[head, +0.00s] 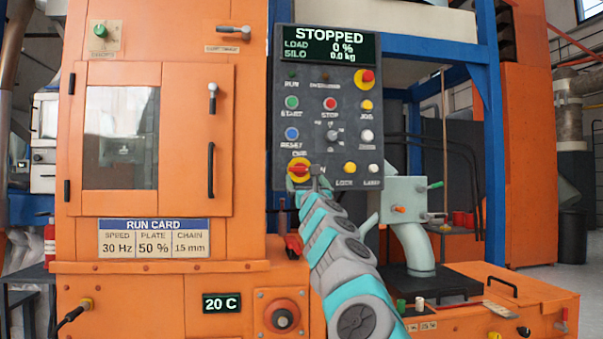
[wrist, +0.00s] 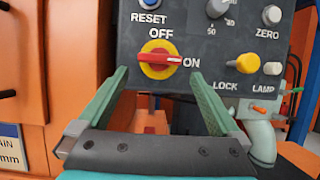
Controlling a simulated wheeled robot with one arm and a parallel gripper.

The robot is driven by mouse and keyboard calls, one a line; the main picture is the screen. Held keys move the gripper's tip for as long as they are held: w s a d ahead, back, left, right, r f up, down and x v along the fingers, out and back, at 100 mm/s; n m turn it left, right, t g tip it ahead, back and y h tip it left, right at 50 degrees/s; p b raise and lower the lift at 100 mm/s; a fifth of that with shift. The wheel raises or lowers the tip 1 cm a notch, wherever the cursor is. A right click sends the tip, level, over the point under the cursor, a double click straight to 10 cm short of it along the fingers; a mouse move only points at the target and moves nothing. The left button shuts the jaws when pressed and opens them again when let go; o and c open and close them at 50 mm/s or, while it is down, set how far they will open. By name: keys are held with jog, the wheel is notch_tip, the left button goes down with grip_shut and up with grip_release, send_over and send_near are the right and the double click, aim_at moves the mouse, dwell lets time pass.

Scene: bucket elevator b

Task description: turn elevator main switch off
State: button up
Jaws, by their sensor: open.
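The main switch (wrist: 158,60) is a red handle on a yellow round plate, low on the dark control panel (wrist: 218,45). OFF is printed above it and ON to its right. The handle lies level, in line with ON. In the head view the switch (head: 299,169) sits at the panel's lower left, partly covered by my gripper (head: 308,181). In the wrist view my gripper (wrist: 160,76) is open and empty. Its green fingers reach up toward the panel, one either side of the switch. I see no clear contact with the handle.
The display (head: 328,46) reads STOPPED, load 0 %, silo 0.0 kg. The yellow LOCK knob (wrist: 246,63) and LAMP knob (wrist: 272,69) are right of the right finger. The orange cabinet (head: 196,235) stands at left.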

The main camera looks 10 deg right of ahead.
aim_at(302, 171)
jog(key=shift+r+p+x, duration=0.2)
jog(key=shift+p+x, duration=2.8)
jog(key=shift+x, duration=0.3)
jog(key=shift+w+f, duration=0.1)
jog(key=shift+w, duration=0.2)
jog(key=c, duration=1)
